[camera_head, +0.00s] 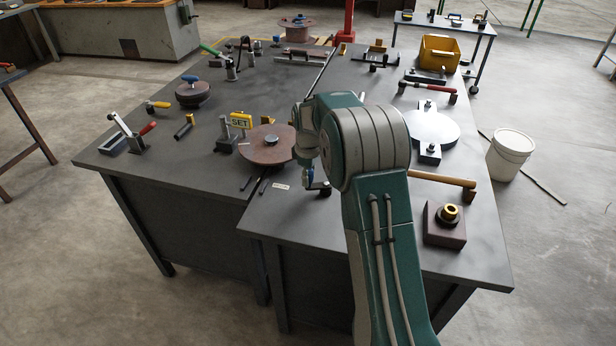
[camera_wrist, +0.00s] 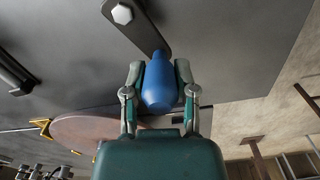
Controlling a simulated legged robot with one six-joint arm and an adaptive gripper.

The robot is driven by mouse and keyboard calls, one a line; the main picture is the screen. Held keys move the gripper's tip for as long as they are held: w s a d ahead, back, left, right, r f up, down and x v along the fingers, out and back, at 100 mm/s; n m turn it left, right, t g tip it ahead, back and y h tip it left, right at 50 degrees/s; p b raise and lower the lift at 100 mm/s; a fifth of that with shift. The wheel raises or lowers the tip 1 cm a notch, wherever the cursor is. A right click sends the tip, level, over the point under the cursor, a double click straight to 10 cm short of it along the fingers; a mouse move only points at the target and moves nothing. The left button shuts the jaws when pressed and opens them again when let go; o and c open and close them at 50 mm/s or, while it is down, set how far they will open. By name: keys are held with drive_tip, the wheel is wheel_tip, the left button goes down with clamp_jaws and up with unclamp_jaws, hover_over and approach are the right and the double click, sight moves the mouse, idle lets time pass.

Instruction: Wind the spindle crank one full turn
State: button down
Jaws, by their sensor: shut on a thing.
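The spindle crank shows in the wrist view as a flat dark arm (camera_wrist: 143,28) with a pale hex bolt (camera_wrist: 122,13) at its far end and a bulbous blue handle (camera_wrist: 160,92) at its near end. My gripper (camera_wrist: 160,76) is shut on the blue handle, with one finger on each side of it. In the head view, my gripper (camera_head: 308,168) is low over the table's front part, and a bit of blue shows below it. My arm hides much of the crank there.
A brown round plate (camera_head: 268,146) lies just left of my gripper, with a yellow SET sign (camera_head: 240,120) beyond it. A wooden-handled hammer (camera_head: 442,179) and a brown block with a brass ring (camera_head: 446,224) lie to the right. Bare tabletop (camera_head: 300,225) shows in front.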

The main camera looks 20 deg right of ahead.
drive_tip(key=shift+c, duration=2)
unclamp_jaws()
drive_tip(key=shift+r, duration=0.1)
wheel_tip(320, 180, up, 12)
drive_tip(key=shift+f, duration=0.15)
